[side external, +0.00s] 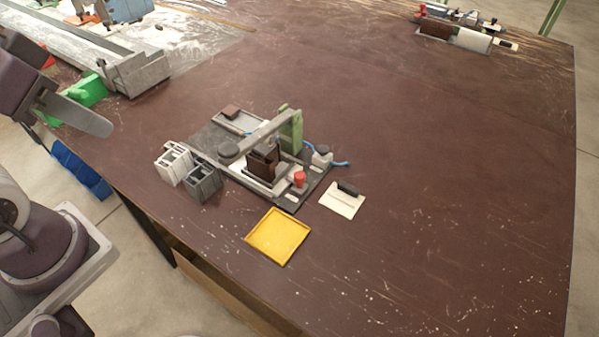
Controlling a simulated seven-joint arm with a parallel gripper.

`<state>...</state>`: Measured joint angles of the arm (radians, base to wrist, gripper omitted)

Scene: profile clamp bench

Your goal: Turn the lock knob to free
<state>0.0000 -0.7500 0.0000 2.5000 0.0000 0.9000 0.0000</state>
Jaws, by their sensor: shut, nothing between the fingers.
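The clamp fixture stands on a dark base plate (212,138) near the middle of the bench. It has a grey bar (265,134) running to a green upright (291,130), and a brown block (262,163) under the bar. Knob-like parts on it are a dark round knob (229,151) at the left, a red knob (299,178) at the front right and a dark-topped post (322,150) at the right. I cannot tell which is the lock knob or its setting. My gripper (98,124) is shut and empty at the left, well away from the fixture.
Light and dark grey profile pieces (204,180) stand left of the fixture. A yellow tray (277,236) lies in front, and a white plate with a dark block (342,200) lies right. A blue cable (340,163) trails behind.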

